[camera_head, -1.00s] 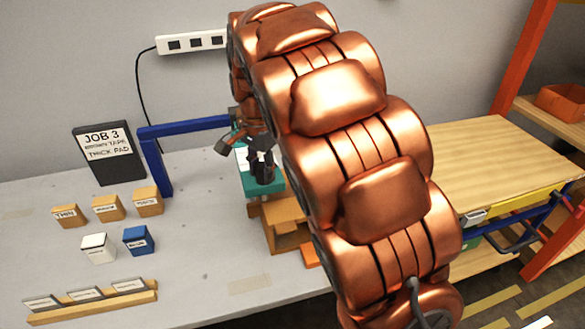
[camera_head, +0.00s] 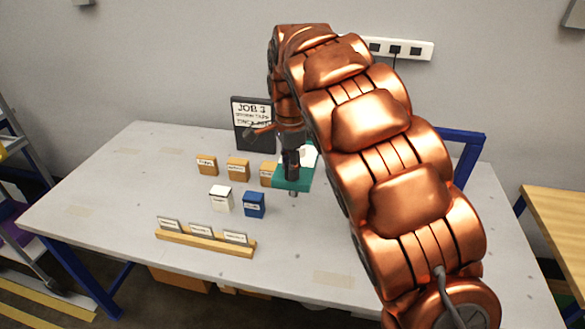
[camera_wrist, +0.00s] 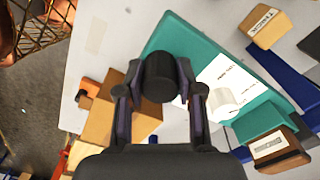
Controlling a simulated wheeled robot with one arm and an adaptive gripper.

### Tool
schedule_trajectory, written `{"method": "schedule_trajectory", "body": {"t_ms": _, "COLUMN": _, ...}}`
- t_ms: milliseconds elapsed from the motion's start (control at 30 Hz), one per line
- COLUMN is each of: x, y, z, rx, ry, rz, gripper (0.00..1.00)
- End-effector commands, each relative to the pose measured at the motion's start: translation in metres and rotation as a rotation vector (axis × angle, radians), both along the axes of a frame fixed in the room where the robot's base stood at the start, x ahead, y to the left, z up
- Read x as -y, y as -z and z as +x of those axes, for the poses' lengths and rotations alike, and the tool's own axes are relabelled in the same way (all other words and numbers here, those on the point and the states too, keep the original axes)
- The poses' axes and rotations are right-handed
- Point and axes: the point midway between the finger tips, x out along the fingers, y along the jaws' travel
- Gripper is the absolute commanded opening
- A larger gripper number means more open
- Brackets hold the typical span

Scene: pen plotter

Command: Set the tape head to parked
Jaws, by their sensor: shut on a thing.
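My gripper (camera_wrist: 160,85) is shut on a black knob (camera_wrist: 159,72) over a teal block (camera_wrist: 182,38), probably the tape head; no label confirms this. A printed white sheet and a white cylinder (camera_wrist: 221,102) are on the teal block in the wrist view. A brown block (camera_wrist: 277,148) with a white label is at its right end. In the head view, the teal block (camera_head: 293,183) is below my gripper (camera_head: 291,172), with a small grey peg under it. It appears above the table, but the gap is hard to judge.
A black JOB 3 sign (camera_head: 250,135) stands behind. Labelled wooden blocks (camera_head: 238,170), a white box (camera_head: 221,199), a blue box (camera_head: 254,205) and a wooden card rail (camera_head: 205,241) lie left. A blue frame (camera_head: 468,150) stands behind my arm.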

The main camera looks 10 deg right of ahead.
Motion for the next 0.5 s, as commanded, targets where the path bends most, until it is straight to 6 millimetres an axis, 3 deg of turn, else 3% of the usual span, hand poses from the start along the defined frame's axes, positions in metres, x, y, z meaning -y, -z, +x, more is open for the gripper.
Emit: {"method": "schedule_trajectory", "body": {"t_ms": 500, "x": -0.0018, "y": -0.0006, "z": 0.0055, "rx": 0.004, "ry": 0.013, "rz": 0.004, "gripper": 0.00}}
